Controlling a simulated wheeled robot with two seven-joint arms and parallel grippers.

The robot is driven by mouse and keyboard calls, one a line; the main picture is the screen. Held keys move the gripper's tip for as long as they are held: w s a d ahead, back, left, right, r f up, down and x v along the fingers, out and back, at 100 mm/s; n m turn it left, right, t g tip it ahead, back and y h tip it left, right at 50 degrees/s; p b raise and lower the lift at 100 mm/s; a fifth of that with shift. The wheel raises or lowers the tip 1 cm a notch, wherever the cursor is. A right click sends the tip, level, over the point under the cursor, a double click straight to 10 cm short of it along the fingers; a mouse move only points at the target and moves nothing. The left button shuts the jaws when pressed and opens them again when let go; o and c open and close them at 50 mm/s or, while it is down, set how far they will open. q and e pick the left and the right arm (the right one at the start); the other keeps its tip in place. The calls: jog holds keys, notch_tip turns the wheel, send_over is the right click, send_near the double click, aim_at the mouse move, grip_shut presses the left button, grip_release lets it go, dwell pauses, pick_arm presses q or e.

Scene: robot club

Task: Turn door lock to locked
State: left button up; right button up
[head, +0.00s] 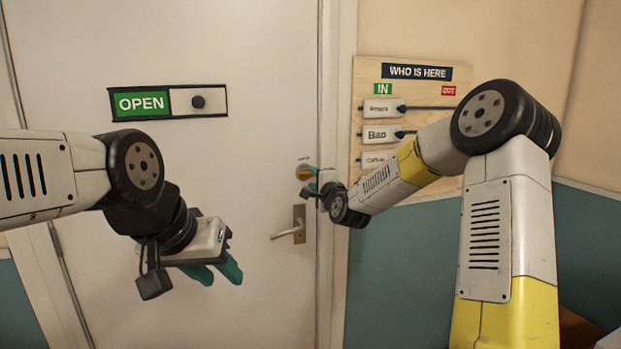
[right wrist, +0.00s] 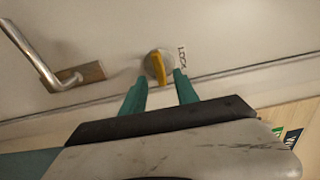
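The door lock is a round metal plate with a yellow thumb-turn (head: 303,173), on the white door (head: 250,60) above the lever handle. In the right wrist view the yellow thumb-turn (right wrist: 159,70) stands just beyond my right gripper (right wrist: 160,88), with a "LOCK" label beside it. The two teal fingers are spread apart, with the thumb-turn ahead of the gap between them; I cannot tell whether they touch it. In the head view my right gripper (head: 312,178) is at the lock and partly covers it. My left gripper (head: 222,272) hangs in front of the door with its teal fingers apart, empty.
The lever handle (head: 288,232) sits below the lock and also shows in the right wrist view (right wrist: 50,68). A sliding "OPEN" sign (head: 168,102) is on the door. A "WHO IS HERE" board (head: 420,72) hangs right of the door frame, partly behind my right arm.

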jog(key=v, duration=0.4)
jog(key=shift+s, duration=0.15)
jog(key=s+d+n+g+h, duration=0.1)
jog(key=s+d+n+g, duration=0.2)
jog(key=s, duration=1)
jog(key=s+d+f+n+g+h, duration=0.1)
jog(key=s+d+n+g, duration=0.3)
jog(key=s, duration=0.9)
jog(key=s+d+n+g+h, duration=0.1)
jog(key=s+d+n+g, duration=0.3)
jog(key=s+n, duration=0.4)
jog(key=s, duration=0.5)
jog(key=shift+s+f, duration=0.25)
jog(key=shift+f, duration=0.05)
